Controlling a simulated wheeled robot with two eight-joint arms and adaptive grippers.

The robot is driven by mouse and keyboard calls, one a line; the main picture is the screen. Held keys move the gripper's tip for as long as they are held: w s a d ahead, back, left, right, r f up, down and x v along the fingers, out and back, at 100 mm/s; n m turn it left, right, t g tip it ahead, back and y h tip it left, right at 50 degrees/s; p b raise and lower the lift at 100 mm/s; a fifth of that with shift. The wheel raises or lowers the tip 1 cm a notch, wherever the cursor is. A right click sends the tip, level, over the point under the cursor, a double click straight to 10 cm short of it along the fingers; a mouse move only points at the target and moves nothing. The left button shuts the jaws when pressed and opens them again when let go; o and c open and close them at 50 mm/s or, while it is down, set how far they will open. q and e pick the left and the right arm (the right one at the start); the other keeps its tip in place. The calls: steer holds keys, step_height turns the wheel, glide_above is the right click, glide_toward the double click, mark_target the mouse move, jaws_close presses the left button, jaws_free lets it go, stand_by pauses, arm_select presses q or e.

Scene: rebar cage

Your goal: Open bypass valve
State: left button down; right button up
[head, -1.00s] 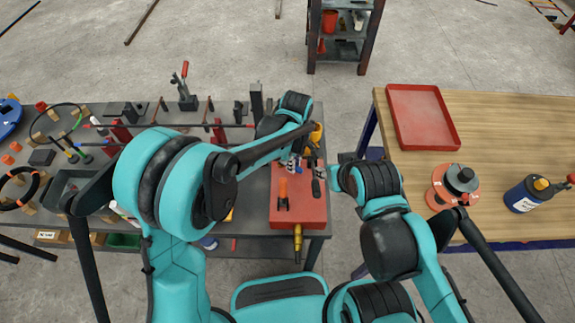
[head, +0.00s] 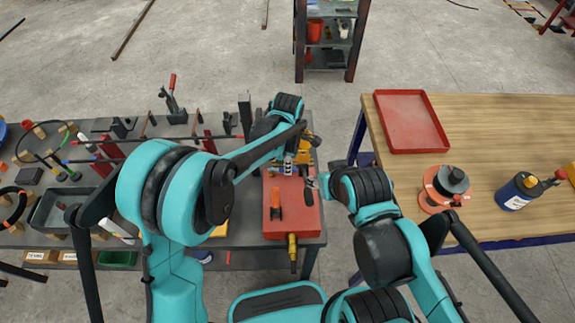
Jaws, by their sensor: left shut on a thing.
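A red block-shaped unit (head: 303,226) stands at the right end of the dark bench. An orange handle (head: 276,205) stands on its top, and a dark grey lever (head: 310,189) lies near its right edge. A yellow brass-like fitting (head: 292,248) sticks out of its front. Which handle is the bypass valve's I cannot tell. My left gripper (head: 290,164) reaches down over the back of the red unit. It is shut on a small part there, mostly hidden by the gripper. My right arm ends just right of the unit; its gripper cannot be made out.
Yellow parts (head: 311,141) stand behind the unit. The dark bench (head: 245,232) holds clamps, bars, rings and a grey bin (head: 62,208) to the left. A wooden table (head: 490,125) at right carries a red tray (head: 441,140), a spool (head: 436,196) and a blue canister (head: 517,192).

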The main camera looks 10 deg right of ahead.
stand_by(0.3)
arm_select(q)
steer(key=c, duration=1.5)
jaws_free()
step_height(320, 180, up, 12)
